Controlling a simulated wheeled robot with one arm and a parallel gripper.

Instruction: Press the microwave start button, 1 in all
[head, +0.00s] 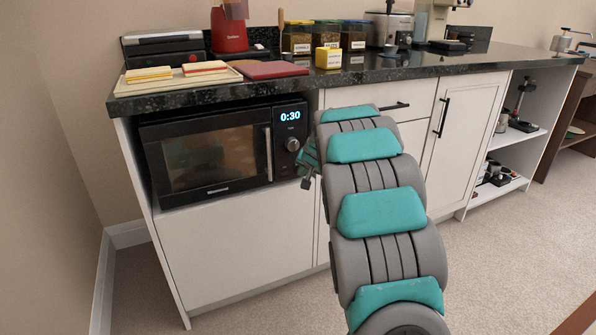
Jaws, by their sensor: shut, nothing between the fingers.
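The black microwave (222,152) sits in an open niche under the dark counter at the left. Its door with a vertical handle is closed, and its display (290,116) reads 0:30. A round knob (292,144) is below the display on the right-hand panel. I cannot make out a separate start button; the lower part of the panel is small and dark. My gripper (306,182) is shut and empty, at the lower right corner of the microwave, below the knob. My arm hides part of the gripper, and I cannot tell if it touches the panel.
The dark counter (430,69) above holds sandwiches, a red board, a red blender (229,30), several jars and coffee machines. White cabinet doors (462,135) with black handles are right of the microwave. The carpet (490,260) in front is clear.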

